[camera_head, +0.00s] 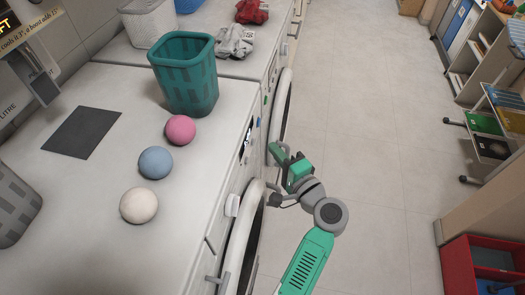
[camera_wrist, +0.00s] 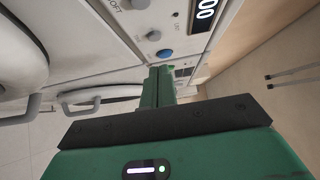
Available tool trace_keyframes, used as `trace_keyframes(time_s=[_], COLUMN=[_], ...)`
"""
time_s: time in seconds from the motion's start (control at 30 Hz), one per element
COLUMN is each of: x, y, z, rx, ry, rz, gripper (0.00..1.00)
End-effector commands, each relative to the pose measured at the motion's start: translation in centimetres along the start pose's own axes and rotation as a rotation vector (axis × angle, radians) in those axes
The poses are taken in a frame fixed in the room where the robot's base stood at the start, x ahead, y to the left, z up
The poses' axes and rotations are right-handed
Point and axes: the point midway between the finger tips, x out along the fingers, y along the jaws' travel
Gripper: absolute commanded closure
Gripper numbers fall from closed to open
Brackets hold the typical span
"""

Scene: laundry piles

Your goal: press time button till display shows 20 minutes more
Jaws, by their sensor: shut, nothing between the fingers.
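In the wrist view a dark display (camera_wrist: 204,14) with white digits is cut off by the top edge; "00" is readable, the rest is out of frame. A round blue button (camera_wrist: 166,55) and a smaller grey button (camera_wrist: 154,35) sit on the white panel near it. Which one is the time button I cannot tell. My gripper (camera_wrist: 160,70) is shut and empty, its tips just below the blue button in the picture; whether they touch the panel I cannot tell. In the head view my gripper (camera_head: 275,152) is beside the machine fronts.
White machines (camera_head: 215,82) line the left, with round doors and handles protruding. A teal basket (camera_head: 186,75) and pink (camera_head: 180,129), blue (camera_head: 155,162) and cream (camera_head: 138,205) balls stand on top. The floor (camera_head: 360,120) to the right is clear; a red crate (camera_head: 485,265) stands lower right.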

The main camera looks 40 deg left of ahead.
Motion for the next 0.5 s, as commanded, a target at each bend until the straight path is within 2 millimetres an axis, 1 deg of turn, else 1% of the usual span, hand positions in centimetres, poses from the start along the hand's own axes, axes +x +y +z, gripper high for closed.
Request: trace_keyframes(time_s=[0.03, 0.1, 0.2, 0.3, 0.4, 0.5], x=[-1.4, -3.2, -5.5, -7.3, -8.6, -9.3], y=[-0.1, -0.1, -0.1, -0.1, -0.1, 0.0], z=[0.1, 0.1, 0.1, 0.0, 0.0, 0.0], rx=[0.003, 0.003, 0.002, 0.002, 0.002, 0.002], ry=[0.003, 0.005, 0.005, 0.006, 0.005, 0.004], rz=[0.000, 0.000, 0.000, 0.000, 0.000, 0.000], gripper=[1.00, 1.00, 1.00, 1.00, 1.00, 1.00])
